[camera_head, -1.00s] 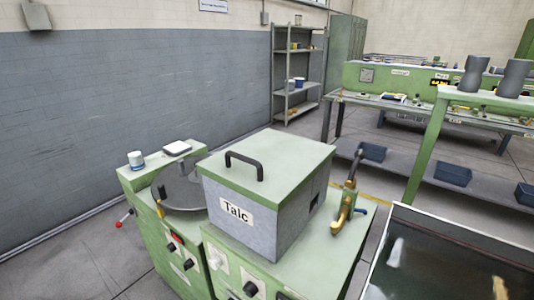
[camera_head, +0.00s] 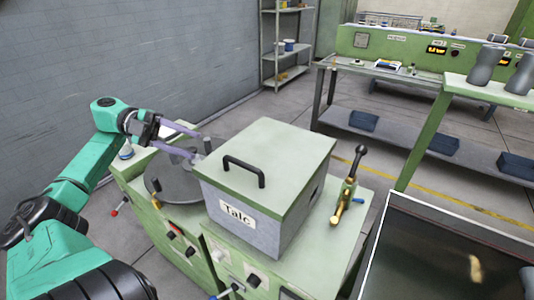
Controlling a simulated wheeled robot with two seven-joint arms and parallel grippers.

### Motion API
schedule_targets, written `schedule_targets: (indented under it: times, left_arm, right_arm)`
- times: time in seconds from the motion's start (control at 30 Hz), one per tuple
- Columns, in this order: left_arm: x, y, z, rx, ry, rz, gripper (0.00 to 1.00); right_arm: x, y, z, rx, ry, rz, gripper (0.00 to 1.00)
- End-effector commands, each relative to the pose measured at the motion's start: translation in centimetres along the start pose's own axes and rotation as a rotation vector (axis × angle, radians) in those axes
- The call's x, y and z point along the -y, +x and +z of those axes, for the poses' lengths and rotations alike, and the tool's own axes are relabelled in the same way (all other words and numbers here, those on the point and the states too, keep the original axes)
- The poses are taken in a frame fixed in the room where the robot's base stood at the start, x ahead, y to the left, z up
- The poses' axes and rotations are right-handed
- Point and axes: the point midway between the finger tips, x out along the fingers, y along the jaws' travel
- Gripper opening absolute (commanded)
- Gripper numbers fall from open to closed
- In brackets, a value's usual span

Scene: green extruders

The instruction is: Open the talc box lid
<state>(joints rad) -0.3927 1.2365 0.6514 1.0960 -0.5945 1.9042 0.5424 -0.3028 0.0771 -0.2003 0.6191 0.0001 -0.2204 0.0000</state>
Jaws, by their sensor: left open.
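The talc box (camera_head: 245,226) is a grey box with a "Talc" label. It stands on a green machine cabinet in the middle of the head view. Its green lid (camera_head: 282,160) lies flat and closed on top, with a black bar handle (camera_head: 244,170) near its left side. My left gripper (camera_head: 202,146) reaches in from the left, its long purple fingers apart and empty. The fingertips are near the box's left back corner, left of the handle; I cannot tell if they touch anything. My right gripper is not in view.
A round grey pan (camera_head: 172,183) sits left of the box, under my left gripper. A brass valve with a black lever (camera_head: 349,190) stands right of the box. A dark glass-topped tank (camera_head: 440,245) is at the lower right. Open floor lies behind.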

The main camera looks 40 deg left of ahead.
Motion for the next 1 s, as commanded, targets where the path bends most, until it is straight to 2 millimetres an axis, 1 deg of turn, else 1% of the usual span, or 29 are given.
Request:
schedule_targets:
  times: [0.07, 0.17, 0.4, 0.5, 0.6, 0.7, 0.93, 0.97, 1.0]
  left_arm:
    - [0.1, 0.8, -0.1, -0.003, -0.002, 0.000, 0.47]
    - [0.2, 2.8, -0.3, -0.005, 0.000, -0.004, 0.47]
    - [0.4, 9.3, -0.3, -0.004, -0.001, -0.005, 0.47]
    - [0.4, 11.7, -0.3, -0.004, 0.000, -0.007, 0.47]
    - [0.3, 13.3, -0.1, -0.001, 0.000, -0.008, 0.47]
    - [0.1, 14.1, 0.0, 0.000, 0.000, -0.007, 0.47]
    - [0.0, 14.3, 0.1, 0.001, 0.000, -0.007, 0.47]
    - [0.0, 14.3, 0.1, 0.001, 0.000, -0.007, 0.40]
    - [0.0, 14.3, 0.1, 0.001, 0.000, -0.007, 0.24]
  right_arm:
    - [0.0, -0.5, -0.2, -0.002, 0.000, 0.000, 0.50]
    - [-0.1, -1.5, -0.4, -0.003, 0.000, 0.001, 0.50]
    - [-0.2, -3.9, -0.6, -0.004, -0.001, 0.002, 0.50]
    - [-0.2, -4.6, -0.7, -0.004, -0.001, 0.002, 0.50]
    - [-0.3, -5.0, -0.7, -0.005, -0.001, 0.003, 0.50]
    - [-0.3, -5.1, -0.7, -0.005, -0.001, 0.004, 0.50]
    - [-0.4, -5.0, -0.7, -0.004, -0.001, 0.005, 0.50]
    - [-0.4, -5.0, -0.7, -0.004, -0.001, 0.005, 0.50]
    - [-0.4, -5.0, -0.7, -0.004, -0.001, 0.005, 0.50]
